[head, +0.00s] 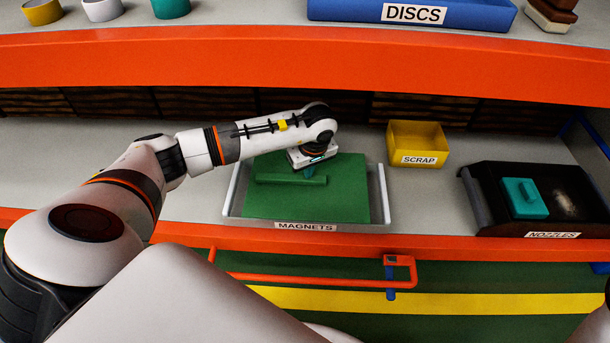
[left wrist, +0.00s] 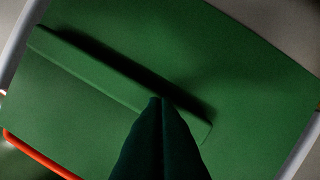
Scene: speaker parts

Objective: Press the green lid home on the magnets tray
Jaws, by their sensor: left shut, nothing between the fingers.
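The green lid (head: 330,200) with a raised bar handle (head: 285,179) lies over the white magnets tray (head: 383,195), between its side walls. I cannot tell how fully it is seated. My left gripper (head: 309,174) is shut and empty, pointing down at the bar near its right end. In the left wrist view the closed fingertips (left wrist: 160,100) overlap the lid's bar (left wrist: 110,75); I cannot tell whether they touch it. The fingers hide part of the lid there. My right gripper is not in view.
A yellow scrap bin (head: 418,141) stands behind and right of the tray. The orange shelf edge (head: 300,65) spans above. Grey shelf (head: 425,195) is clear between the trays.

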